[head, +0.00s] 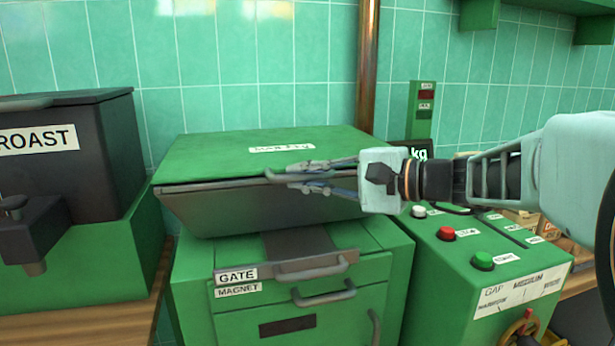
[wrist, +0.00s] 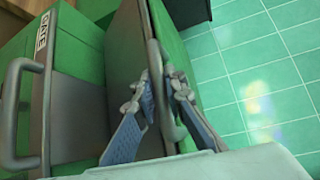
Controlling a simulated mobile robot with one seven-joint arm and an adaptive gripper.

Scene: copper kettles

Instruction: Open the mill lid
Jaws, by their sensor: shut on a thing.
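The mill's green lid (head: 225,158) lies flat, or very nearly so, over a dark hopper (head: 235,208) in the head view; I cannot tell whether there is a small gap beneath it. A grey bar handle (head: 276,178) runs along the lid's front edge. My gripper (head: 300,179) reaches in from the right and is shut on this handle. In the wrist view, my gripper's fingers (wrist: 157,88) sit on either side of the handle (wrist: 152,52), partly hiding it.
Below the hopper are the gate handle (head: 315,270) and magnet handle (head: 324,294). A control panel with white, red (head: 446,233) and green buttons stands at right. A dark roast bin (head: 75,165) stands at left. The tiled wall (head: 250,70) is behind; space above the lid is clear.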

